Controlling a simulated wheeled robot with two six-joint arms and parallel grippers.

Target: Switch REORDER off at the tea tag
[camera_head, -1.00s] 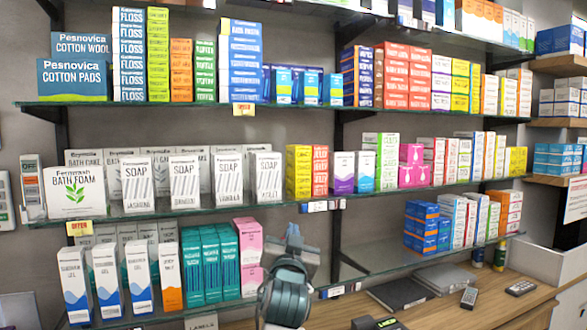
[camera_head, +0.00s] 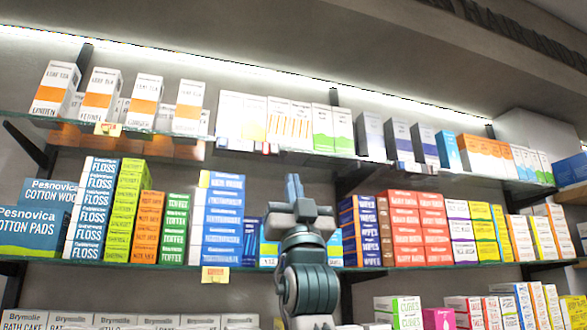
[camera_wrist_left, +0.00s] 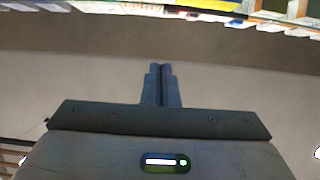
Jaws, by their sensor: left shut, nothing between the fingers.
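White and orange leaf tea boxes (camera_head: 100,88) stand at the left end of the top shelf. A small yellow tag (camera_head: 108,129) hangs on the shelf edge below them. A small white tag with red and blue parts (camera_head: 266,148) is on the same edge farther right. The lettering and switches on these tags are too small to read. My left gripper (camera_head: 293,188) is shut and empty, pointing up in front of the second shelf, below and right of the tags. Its closed fingers also show in the left wrist view (camera_wrist_left: 162,85). My right gripper is out of view.
Cotton, floss, toffee and wipes boxes fill the second shelf (camera_head: 150,261), with a yellow tag (camera_head: 215,274) on its edge. Another tag (camera_head: 408,167) is on the top shelf edge at right. Shelf brackets jut from the wall. The wall above the top shelf boxes is clear.

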